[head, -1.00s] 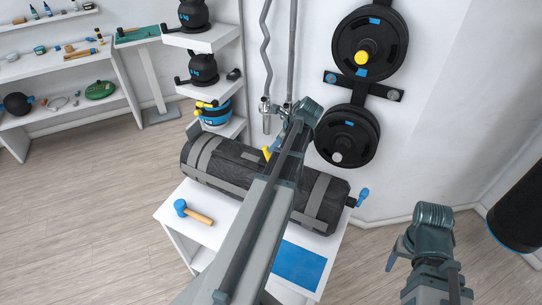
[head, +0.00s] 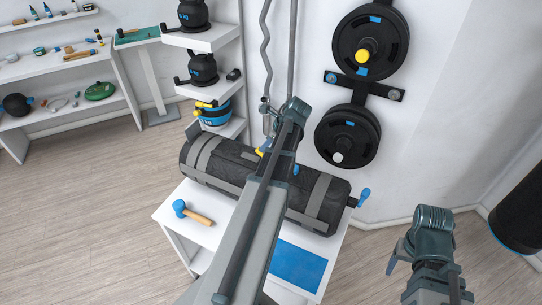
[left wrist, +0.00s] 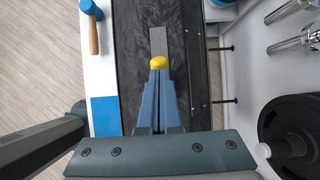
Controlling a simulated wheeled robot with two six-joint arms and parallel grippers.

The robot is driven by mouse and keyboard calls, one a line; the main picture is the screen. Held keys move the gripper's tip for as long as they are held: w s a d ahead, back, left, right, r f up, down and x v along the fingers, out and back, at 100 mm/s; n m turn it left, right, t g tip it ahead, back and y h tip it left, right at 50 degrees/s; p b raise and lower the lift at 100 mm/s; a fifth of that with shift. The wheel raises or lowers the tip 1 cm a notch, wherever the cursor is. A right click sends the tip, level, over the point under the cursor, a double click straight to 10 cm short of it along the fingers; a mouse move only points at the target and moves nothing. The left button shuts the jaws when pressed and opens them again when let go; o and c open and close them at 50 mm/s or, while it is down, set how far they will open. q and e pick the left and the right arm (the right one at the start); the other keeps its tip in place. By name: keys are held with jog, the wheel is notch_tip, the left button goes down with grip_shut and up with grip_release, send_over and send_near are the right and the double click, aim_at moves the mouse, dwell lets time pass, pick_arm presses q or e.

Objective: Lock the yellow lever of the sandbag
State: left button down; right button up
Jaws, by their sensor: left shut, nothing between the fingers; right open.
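The sandbag (head: 232,160) is a dark cylinder with grey bands, lying on a white bench. It fills the middle of the left wrist view (left wrist: 190,60). Its yellow lever (head: 260,152) shows only as a small yellow bit beside my left arm. In the left wrist view the rounded yellow end (left wrist: 158,62) sits right at my left fingertips (left wrist: 158,72), with a grey strip beyond it. My left gripper is shut, with nothing held; contact with the lever is unclear. My right gripper (head: 392,264) is open and empty, at the lower right, away from the bag.
A blue-headed mallet (head: 194,213) and a blue mat (head: 298,264) lie on the bench (head: 185,232). Weight plates (head: 347,138) hang on the wall close behind the bag. A shelf with kettlebells (head: 203,70) stands at the back left. Floor at left is free.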

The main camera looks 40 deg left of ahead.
pick_arm(q)
jog(key=shift+b+x, duration=0.6)
jog(key=shift+x, duration=0.35)
jog(key=shift+p+v, duration=1)
jog(key=shift+v, duration=0.15)
jog(key=shift+p+v, duration=1.3)
jog(key=shift+v, duration=0.25)
jog(key=shift+a, duration=0.15)
jog(key=p+v, duration=1.2)
jog(key=v, duration=0.2)
jog(key=shift+s+f, duration=0.1)
